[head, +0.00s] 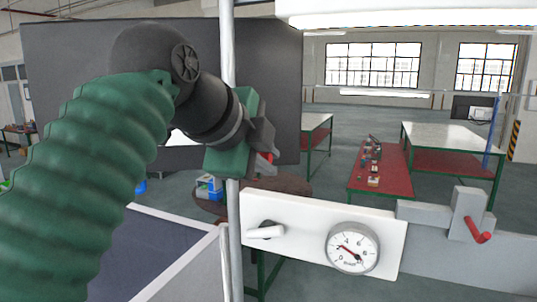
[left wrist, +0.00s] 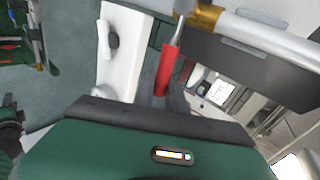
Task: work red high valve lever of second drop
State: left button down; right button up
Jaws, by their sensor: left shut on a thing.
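A red lever (left wrist: 167,70) hangs from a brass valve fitting (left wrist: 205,17) on a metal pipe in the left wrist view. Its lower end goes out of sight behind the dark edge of my gripper body. My left gripper (head: 264,145) is raised beside the vertical pipe (head: 229,60) in the head view and is shut on the red lever. Only a small red part (head: 268,157) shows at its fingers there; the gripper hides the rest. My right gripper is in neither view.
A white panel (head: 300,215) with a pressure gauge (head: 352,248) and a white handle (head: 266,232) lies just below the gripper. A grey block with another red handle (head: 478,235) is at the lower right. A dark board (head: 75,60) stands behind my arm. Tables (head: 450,138) stand farther back.

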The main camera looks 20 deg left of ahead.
pick_arm(q)
jog(key=shift+f+m+y, duration=0.3)
jog(key=shift+f, duration=0.2)
jog(key=c, duration=1.7)
grip_release()
jog(key=o, duration=0.3)
jog(key=shift+s, duration=0.15)
jog(key=shift+o, duration=0.2)
jog(key=shift+d+r, duration=0.1)
